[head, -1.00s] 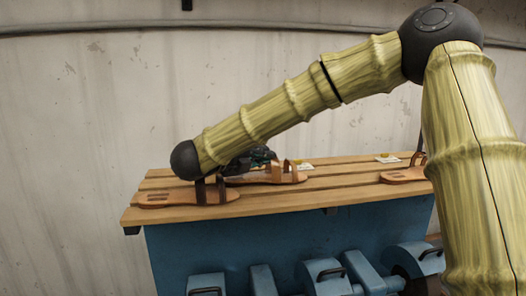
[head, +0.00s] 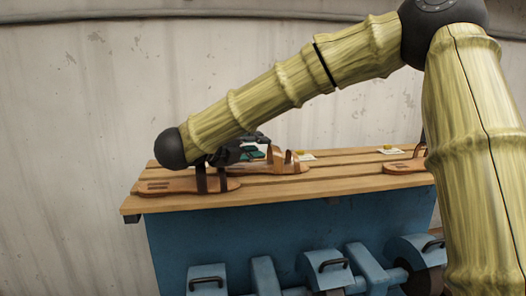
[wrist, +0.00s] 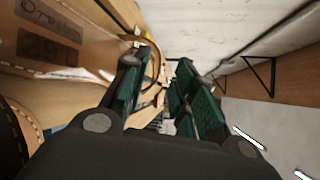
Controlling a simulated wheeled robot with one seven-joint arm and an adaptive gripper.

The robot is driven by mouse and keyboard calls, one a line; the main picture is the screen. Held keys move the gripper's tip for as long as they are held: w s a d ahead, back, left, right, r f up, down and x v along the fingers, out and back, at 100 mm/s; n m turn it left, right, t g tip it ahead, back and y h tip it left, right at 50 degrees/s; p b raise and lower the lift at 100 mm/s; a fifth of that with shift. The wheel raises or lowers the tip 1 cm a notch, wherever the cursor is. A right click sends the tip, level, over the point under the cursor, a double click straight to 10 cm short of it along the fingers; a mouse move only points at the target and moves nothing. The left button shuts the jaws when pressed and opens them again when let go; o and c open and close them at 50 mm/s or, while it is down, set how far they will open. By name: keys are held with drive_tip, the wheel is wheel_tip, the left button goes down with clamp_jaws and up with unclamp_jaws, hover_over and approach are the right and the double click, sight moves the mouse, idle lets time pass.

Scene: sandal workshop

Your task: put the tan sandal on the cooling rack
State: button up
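The sandal with light tan straps (head: 290,167) lies on the slatted wooden top in the middle of the head view. My gripper (head: 262,146) is just left of its straps, low over the slats and partly hidden by my arm. In the wrist view my gripper (wrist: 162,95) has its green-padded fingers apart. A curved tan-brown strap (wrist: 157,62) shows beyond and between the fingertips; I cannot tell whether they touch it. I cannot make out a separate cooling rack.
A sandal with dark brown straps (head: 170,186) lies at the left, under my wrist. Another sandal (head: 405,166) lies at the right, near small cards (head: 390,151). The slatted wooden top (head: 330,184) sits on a blue bench with machines in front. A wall stands behind.

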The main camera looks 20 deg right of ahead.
drive_tip(key=b+v, duration=0.3)
drive_tip(key=v, duration=0.5)
drive_tip(key=shift+s+a+r+b, duration=0.1)
drive_tip(key=shift+a+b, duration=0.1)
drive_tip(key=shift+b, duration=0.2)
drive_tip(key=shift+d, duration=0.1)
